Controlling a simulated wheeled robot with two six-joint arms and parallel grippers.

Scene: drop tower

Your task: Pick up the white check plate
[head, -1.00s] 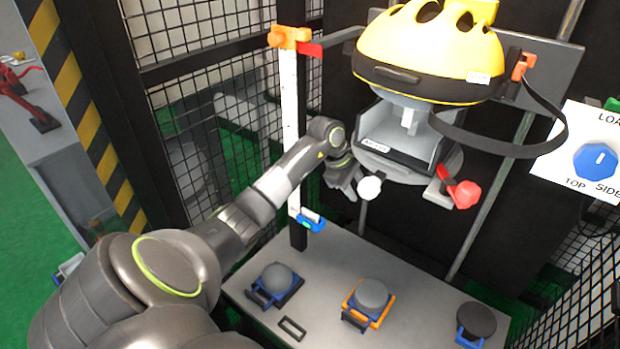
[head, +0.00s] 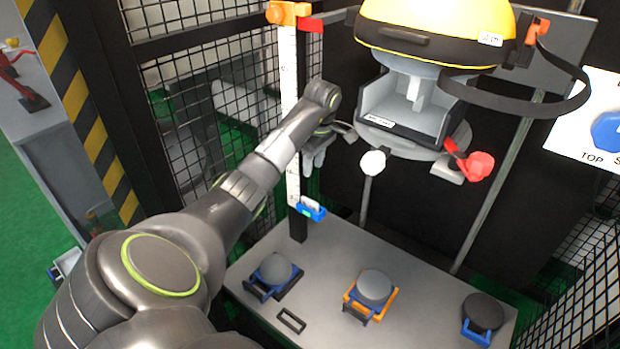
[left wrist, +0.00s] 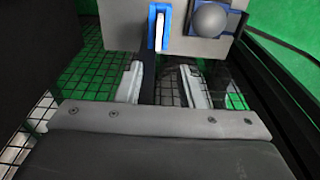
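A small white plate, which looks like the check plate, shows in the blue holder (head: 313,213) low on the white ruler post (head: 290,110) in the head view. In the left wrist view the white plate (left wrist: 159,27) stands edge-on in its blue holder at the top centre. My left gripper (head: 316,156) is above the holder, beside the post. In the left wrist view its two fingers (left wrist: 163,82) are apart with nothing between them, and the plate lies beyond them. My right gripper is not in view.
A grey table (head: 345,250) below carries several round grey weights in blue or orange holders and a small black frame (head: 291,320). The yellow-topped drop head (head: 430,40), with a white knob (head: 373,162) and a red knob (head: 480,165), hangs right of my gripper. Mesh fencing stands behind.

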